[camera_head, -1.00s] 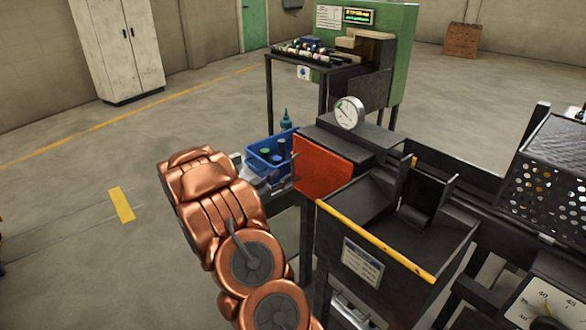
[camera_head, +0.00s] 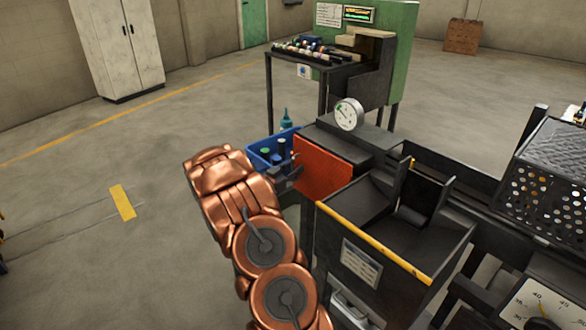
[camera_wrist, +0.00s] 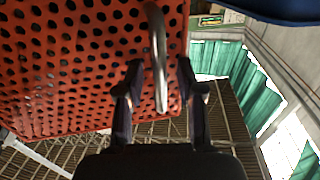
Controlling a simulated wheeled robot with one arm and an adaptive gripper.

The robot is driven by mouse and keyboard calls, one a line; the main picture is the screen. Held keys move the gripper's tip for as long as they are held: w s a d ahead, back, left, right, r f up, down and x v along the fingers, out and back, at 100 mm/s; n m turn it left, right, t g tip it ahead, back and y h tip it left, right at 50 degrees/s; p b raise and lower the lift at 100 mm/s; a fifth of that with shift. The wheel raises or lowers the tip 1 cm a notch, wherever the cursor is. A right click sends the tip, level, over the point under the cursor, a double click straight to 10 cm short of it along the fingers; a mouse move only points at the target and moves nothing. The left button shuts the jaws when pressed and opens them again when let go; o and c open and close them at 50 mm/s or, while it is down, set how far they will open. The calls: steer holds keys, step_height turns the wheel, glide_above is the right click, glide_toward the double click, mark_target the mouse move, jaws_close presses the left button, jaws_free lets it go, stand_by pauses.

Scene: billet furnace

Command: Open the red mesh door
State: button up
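The red mesh door (camera_head: 322,168) is on the left end of the dark machine in the head view and looks shut. In the wrist view the perforated red door (camera_wrist: 75,65) fills the upper left. Its curved metal handle (camera_wrist: 157,55) stands near the door's right edge. My gripper (camera_wrist: 160,70) is open, with one finger on each side of the handle. Gaps show between the handle and both fingers. In the head view my gripper (camera_head: 290,181) is at the door's left side, small and partly hidden by my copper arm. The handle cannot be made out there.
A blue bin (camera_head: 262,158) with bottles stands just behind my gripper. A black chute with a yellow front edge (camera_head: 375,243) is right of the door, near my arm. A round gauge (camera_head: 348,114) sits above.

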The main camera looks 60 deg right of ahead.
jaws_close()
steer(key=shift+d, duration=0.1)
stand_by(0.5)
